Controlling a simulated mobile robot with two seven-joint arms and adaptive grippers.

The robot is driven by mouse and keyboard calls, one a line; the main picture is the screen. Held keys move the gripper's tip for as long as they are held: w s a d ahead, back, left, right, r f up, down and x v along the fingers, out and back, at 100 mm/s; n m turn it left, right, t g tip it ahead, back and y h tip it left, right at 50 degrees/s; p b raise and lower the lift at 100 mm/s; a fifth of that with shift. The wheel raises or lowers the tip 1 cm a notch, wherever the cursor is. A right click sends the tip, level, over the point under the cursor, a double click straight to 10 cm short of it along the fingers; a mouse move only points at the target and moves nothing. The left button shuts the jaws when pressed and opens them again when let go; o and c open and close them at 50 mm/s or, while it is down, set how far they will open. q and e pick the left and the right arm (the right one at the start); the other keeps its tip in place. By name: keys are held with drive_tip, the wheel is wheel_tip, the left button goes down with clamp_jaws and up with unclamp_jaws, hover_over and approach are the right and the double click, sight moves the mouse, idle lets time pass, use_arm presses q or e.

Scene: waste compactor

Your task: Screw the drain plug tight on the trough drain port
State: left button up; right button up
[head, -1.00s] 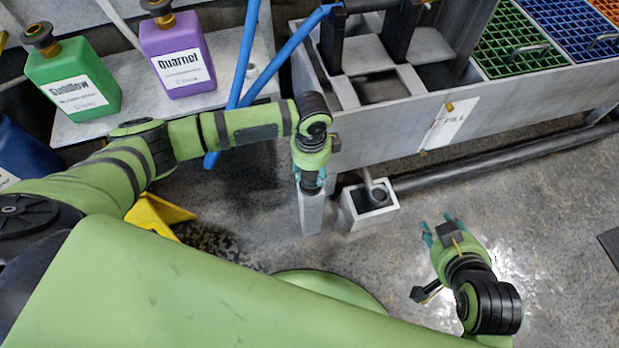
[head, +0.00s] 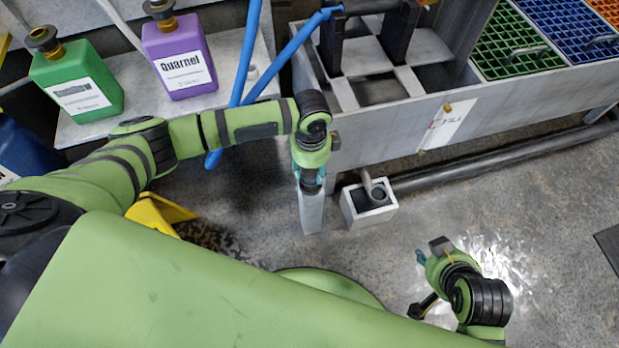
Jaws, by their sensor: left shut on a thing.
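The grey trough (head: 480,123) stands along the back right. My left gripper (head: 311,187) points down in front of the trough's near left corner, above a pale grey post (head: 311,212). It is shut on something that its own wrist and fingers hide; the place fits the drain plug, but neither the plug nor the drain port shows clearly. I cannot tell how the plug sits on the port. My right gripper (head: 423,258) is low over the floor at the lower right, apart from the trough. Its fingers are mostly hidden, so its opening cannot be told.
A small square floor drain box (head: 355,215) with a pipe stands right of the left gripper. Blue hoses (head: 243,75) hang behind my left arm. Green (head: 75,80) and purple (head: 180,57) jugs stand on a shelf. A yellow object (head: 158,214) lies below that arm.

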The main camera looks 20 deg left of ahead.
use_arm(q)
drive_tip(key=shift+r+p, duration=0.55)
drive_tip(key=shift+p, duration=0.1)
use_arm(e)
drive_tip(key=shift+s+d+f+g+h, duration=0.1)
drive_tip(key=shift+s+d+f+g, duration=0.15)
drive_tip(key=shift+s+f+g, duration=0.35)
drive_tip(key=shift+s+d+f+g+h, duration=0.1)
drive_tip(key=shift+s+d+f+g, duration=0.25)
drive_tip(key=shift+s, duration=0.4)
drive_tip(key=shift+s+d+f+g+h, duration=0.15)
drive_tip(key=shift+s+f+g, duration=0.3)
drive_tip(key=shift+s+f, duration=0.25)
